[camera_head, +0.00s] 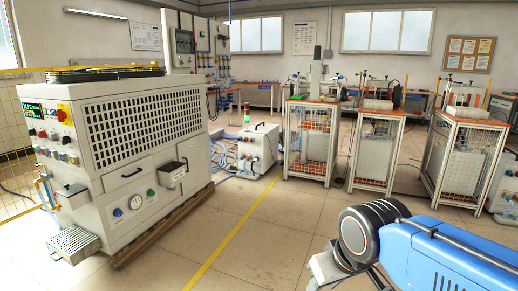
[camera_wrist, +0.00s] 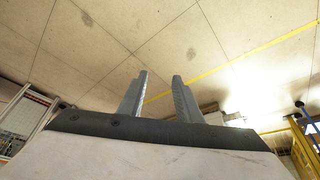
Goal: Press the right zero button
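The induction heater (camera_head: 140,140) is a large white cabinet on a wooden pallet at the left of the head view. Its narrow left face carries a small green-lit display (camera_head: 33,110) and several knobs and buttons (camera_head: 57,134), too small to tell which is the right zero button. My gripper (camera_wrist: 158,95) shows in the wrist view with its two grey fingers apart and nothing between them. Floor tiles and a yellow line lie beyond the fingers. In the head view only my blue arm shows at the lower right, well away from the cabinet; the fingers are not clearly visible there.
A yellow floor line (camera_head: 236,238) runs between the cabinet and my arm. Caged workbenches (camera_head: 308,140) stand at the back right. A small white unit (camera_head: 260,148) with hoses stands behind the cabinet. A metal step (camera_head: 75,243) juts out at the cabinet's lower left. The middle floor is clear.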

